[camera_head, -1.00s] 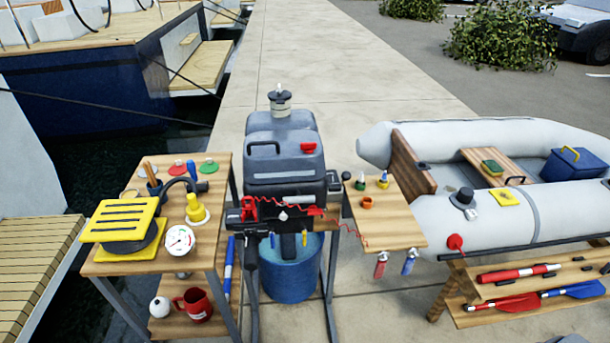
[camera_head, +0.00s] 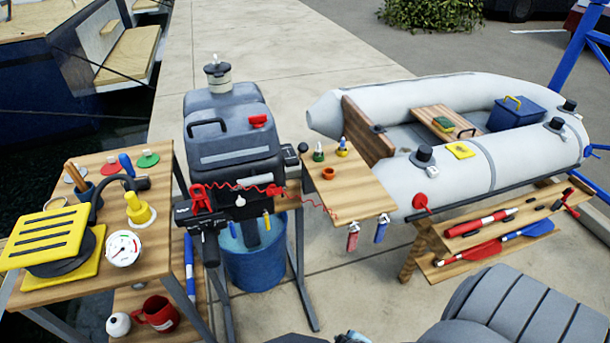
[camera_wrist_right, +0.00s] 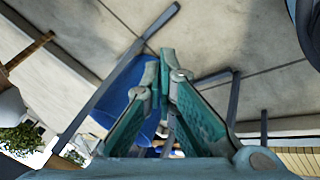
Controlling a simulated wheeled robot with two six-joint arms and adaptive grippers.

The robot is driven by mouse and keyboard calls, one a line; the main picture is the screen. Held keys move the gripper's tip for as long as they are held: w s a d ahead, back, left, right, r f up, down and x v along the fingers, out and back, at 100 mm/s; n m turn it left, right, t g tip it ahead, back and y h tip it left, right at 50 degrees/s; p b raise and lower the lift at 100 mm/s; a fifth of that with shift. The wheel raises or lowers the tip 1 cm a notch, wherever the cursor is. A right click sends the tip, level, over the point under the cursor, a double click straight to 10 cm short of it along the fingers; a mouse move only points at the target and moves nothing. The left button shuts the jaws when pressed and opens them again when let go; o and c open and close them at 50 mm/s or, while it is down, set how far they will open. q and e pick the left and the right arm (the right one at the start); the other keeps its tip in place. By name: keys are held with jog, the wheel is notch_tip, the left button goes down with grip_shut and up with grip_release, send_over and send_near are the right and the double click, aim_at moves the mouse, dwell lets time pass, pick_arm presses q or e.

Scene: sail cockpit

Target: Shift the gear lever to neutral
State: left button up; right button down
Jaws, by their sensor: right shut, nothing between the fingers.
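The grey outboard motor (camera_head: 235,140) stands upright on a stand in the head view. A small black knob (camera_head: 303,148) sticks out at its right side; it may be the gear lever, but its setting is too small to tell. A black tiller handle (camera_head: 210,240) hangs at the motor's front left. My right gripper (camera_wrist_right: 166,62) shows in the wrist view with its teal fingers together and nothing between them, apart from the motor. In the head view only parts of my right arm show at the bottom edge. My left gripper is not in view.
A blue bucket (camera_head: 255,262) sits under the motor. A wooden side table (camera_head: 365,205) with small bottles stands right of it. A wooden bench (camera_head: 150,240) with a yellow-topped pump (camera_head: 45,240) is at left. A grey dinghy (camera_head: 480,170) lies at right. Paving in front is free.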

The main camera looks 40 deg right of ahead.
jog(key=w+d+r+n+t+h+b, duration=0.1)
jog(key=w+d+r+n+t+b, duration=0.15)
jog(key=w+r, duration=0.45)
jog(key=w+d+r+n+t+h+b, duration=0.1)
jog(key=w+r+n+t+h+b, duration=0.2)
jog(key=w, duration=0.7)
pick_arm(q)
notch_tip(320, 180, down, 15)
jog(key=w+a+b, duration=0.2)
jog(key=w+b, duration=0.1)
jog(key=b, duration=0.4)
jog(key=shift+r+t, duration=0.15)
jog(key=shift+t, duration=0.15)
pick_arm(e)
jog(key=w+r+t+h, duration=0.1)
jog(key=r+t, duration=0.3)
jog(key=r, duration=0.8)
jog(key=w+r+n+t+h, duration=0.1)
jog(key=w+r+t+h, duration=0.1)
jog(key=r, duration=1.1)
jog(key=shift+w+d+t+h, duration=0.3)
jog(key=shift+d+t+h, duration=0.15)
jog(key=shift+t, duration=0.7)
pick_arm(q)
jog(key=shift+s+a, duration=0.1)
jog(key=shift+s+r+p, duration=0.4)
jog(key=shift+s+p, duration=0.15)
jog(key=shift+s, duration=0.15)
pick_arm(e)
jog(key=x, duration=1.4)
